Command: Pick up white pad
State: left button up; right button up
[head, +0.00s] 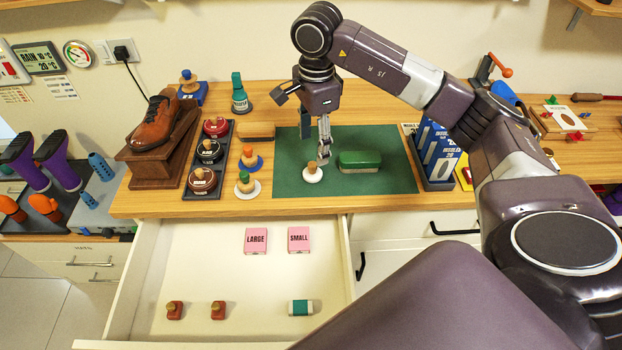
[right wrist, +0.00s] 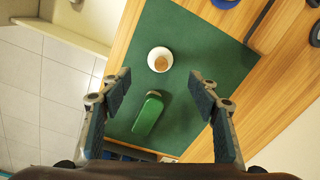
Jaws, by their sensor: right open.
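The white pad (head: 313,174) is a small round white disc with a wooden knob on top. It sits on the green mat (head: 386,144), left of the green block-shaped brush (head: 360,161). The white pad also shows in the right wrist view (right wrist: 160,66), beyond the fingertips and between their lines. My right gripper (head: 324,157) is above the pad, pointing down, and partly overlaps it in the head view. In the right wrist view its two fingers (right wrist: 159,75) are wide apart with nothing between them. My left gripper is not in view.
Left of the mat are a blue pad (head: 250,163), another white-based pad with a green knob (head: 246,186) and a tray of round tins (head: 209,151). A brown shoe (head: 154,122) rests on a stand. Blue boxes (head: 437,155) stand right. An open drawer (head: 190,250) lies below.

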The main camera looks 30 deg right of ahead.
aim_at(313, 164)
jog(key=shift+w+f, duration=0.15)
jog(key=shift+f, duration=0.85)
notch_tip(313, 164, down, 2)
jog(key=shift+f+p, duration=0.15)
jog(key=shift+p, duration=0.15)
notch_tip(313, 164, down, 4)
jog(key=shift+r+p, duration=0.1)
jog(key=shift+p, duration=0.6)
jog(key=shift+f, duration=0.5)
jog(key=shift+w, duration=0.1)
jog(key=c, duration=1.1)
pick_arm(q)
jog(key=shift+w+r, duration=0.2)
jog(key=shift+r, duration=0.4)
pick_arm(e)
jog(key=shift+r, duration=0.2)
